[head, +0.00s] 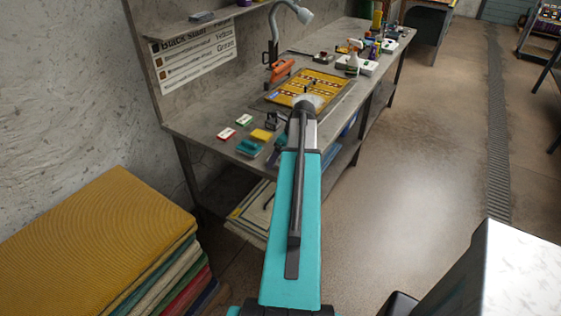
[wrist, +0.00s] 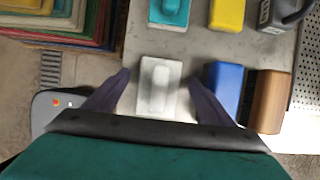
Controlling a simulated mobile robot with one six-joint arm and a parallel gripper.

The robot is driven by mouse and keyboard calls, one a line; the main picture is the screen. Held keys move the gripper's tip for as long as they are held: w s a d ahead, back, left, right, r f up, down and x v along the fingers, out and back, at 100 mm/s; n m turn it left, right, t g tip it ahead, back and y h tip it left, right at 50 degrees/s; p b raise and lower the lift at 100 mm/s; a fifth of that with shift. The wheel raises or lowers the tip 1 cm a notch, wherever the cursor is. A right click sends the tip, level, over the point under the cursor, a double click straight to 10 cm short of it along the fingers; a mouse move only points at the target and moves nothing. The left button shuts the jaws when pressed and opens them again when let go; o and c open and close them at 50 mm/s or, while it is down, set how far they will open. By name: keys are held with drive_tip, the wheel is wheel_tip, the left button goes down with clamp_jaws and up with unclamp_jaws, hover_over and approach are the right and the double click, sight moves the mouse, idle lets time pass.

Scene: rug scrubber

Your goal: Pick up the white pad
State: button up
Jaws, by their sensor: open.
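The white pad (wrist: 160,88) is a pale block with a raised grip on top. It lies on the grey bench top (wrist: 140,45) near the front edge, in the middle of the wrist view. My gripper (wrist: 159,76) is open, with one dark finger to the left of the pad and one to its right. Gaps show between the fingers and the pad; I cannot tell the height of the fingertips over the bench. In the head view my arm hides the gripper, and I cannot make out the white pad there.
A blue block (wrist: 227,85) and a brown block (wrist: 268,100) stand close to the right of the pad. A teal pad (wrist: 168,10) and a yellow pad (wrist: 227,14) lie behind. A patterned rug (head: 330,85) lies farther along the bench; stacked rugs (head: 95,235) stand at left.

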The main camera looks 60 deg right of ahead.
drive_tip(key=c, duration=1.2)
drive_tip(key=shift+r, duration=0.1)
drive_tip(key=shift+r+b, duration=0.8)
drive_tip(key=shift+r, duration=0.8)
drive_tip(key=s+a+b, duration=0.1)
drive_tip(key=s+a, duration=0.1)
drive_tip(key=s, duration=0.2)
drive_tip(key=s+a+r+b, duration=0.1)
drive_tip(key=s+a, duration=0.2)
drive_tip(key=s, duration=0.2)
drive_tip(key=s+a+b, duration=0.1)
drive_tip(key=s+a, duration=0.1)
drive_tip(key=s, duration=0.3)
drive_tip(key=shift+a+r+b, duration=0.3)
drive_tip(key=shift+a+b, duration=0.05)
drive_tip(key=shift+b, duration=0.05)
